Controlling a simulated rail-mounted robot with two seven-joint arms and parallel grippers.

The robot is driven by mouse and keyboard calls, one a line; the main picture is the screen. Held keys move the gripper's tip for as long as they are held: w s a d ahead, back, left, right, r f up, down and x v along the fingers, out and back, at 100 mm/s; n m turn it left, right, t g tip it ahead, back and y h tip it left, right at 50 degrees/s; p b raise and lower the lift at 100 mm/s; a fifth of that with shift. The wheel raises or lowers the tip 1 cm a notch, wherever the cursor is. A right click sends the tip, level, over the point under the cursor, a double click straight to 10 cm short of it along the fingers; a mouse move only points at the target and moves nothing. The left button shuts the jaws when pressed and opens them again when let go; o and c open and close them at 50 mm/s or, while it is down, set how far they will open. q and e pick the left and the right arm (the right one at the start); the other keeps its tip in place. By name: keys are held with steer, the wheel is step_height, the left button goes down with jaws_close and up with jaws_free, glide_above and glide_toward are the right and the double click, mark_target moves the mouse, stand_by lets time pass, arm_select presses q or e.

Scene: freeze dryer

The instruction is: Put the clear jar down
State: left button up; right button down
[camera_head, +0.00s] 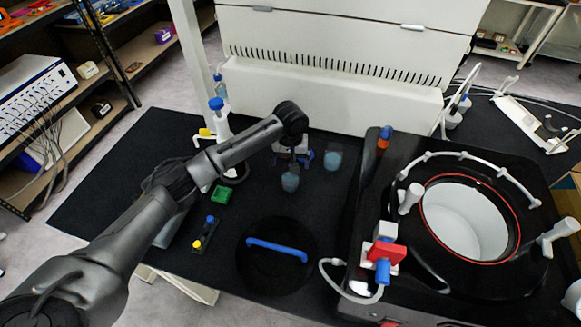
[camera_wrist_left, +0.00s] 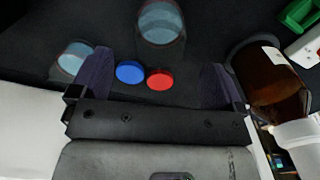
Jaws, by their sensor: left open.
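Two clear jars with pale blue contents are on the black bench mat. One clear jar (camera_head: 290,179) is just in front of my left gripper (camera_head: 293,157) in the head view; the other jar (camera_head: 333,158) is to its right. In the left wrist view, one jar (camera_wrist_left: 161,24) is upright beyond the fingertips, in line with the gap between them. The other jar (camera_wrist_left: 76,58) is outside the left finger. My left gripper (camera_wrist_left: 158,64) is open, with no jar between its fingers. My right gripper is not in view.
Blue (camera_wrist_left: 130,72) and red (camera_wrist_left: 160,80) caps show between the fingers. A black lid with a blue handle (camera_head: 278,250) and the open dryer chamber (camera_head: 465,220) are nearer the front and right.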

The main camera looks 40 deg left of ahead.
arm_select(q)
steer(key=shift+r+p, duration=0.4)
steer(key=shift+r, duration=2.35)
